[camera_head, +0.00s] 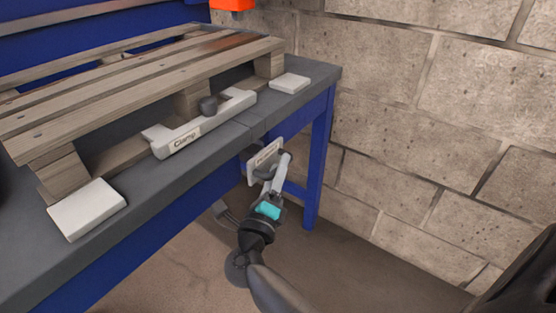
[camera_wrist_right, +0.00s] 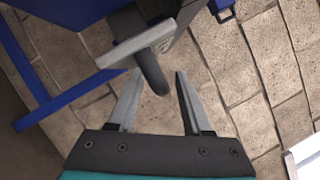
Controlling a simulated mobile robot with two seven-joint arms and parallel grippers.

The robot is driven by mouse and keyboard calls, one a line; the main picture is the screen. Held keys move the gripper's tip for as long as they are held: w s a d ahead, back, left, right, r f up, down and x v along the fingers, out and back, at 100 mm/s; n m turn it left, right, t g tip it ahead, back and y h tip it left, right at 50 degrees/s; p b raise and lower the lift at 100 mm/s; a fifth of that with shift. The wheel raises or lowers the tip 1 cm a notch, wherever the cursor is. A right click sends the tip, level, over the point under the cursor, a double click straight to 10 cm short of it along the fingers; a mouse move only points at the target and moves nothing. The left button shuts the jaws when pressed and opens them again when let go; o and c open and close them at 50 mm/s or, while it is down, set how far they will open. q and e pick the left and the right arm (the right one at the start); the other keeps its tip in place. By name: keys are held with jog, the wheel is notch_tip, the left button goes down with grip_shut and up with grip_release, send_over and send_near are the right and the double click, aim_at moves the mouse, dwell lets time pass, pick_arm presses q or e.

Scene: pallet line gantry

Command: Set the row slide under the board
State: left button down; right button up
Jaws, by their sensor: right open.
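A pale slide plate with a small, unreadable label (camera_head: 263,156) is mounted below the bench's front edge, near its right end; I cannot confirm that it is the row slide. In the right wrist view, a pale bar (camera_wrist_right: 126,46) with a dark rounded handle (camera_wrist_right: 151,70) shows at the same place. My right gripper (camera_head: 276,166) is beside this plate in the head view. Its jaws (camera_wrist_right: 158,73) are open, with the handle's end near and between the fingertips, not gripped. A wooden pallet (camera_head: 150,82) lies on the bench. My left gripper is not in view.
Pale blocks stand left (camera_head: 87,208) and right (camera_head: 290,83) on the grey benchtop (camera_head: 150,199). A blue leg (camera_head: 318,160) and block wall (camera_head: 430,110) are close on the right.

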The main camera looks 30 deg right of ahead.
jog(key=shift+c, duration=0.3)
grip_shut()
jog(key=shift+d+r, duration=0.1)
dwell(1.1)
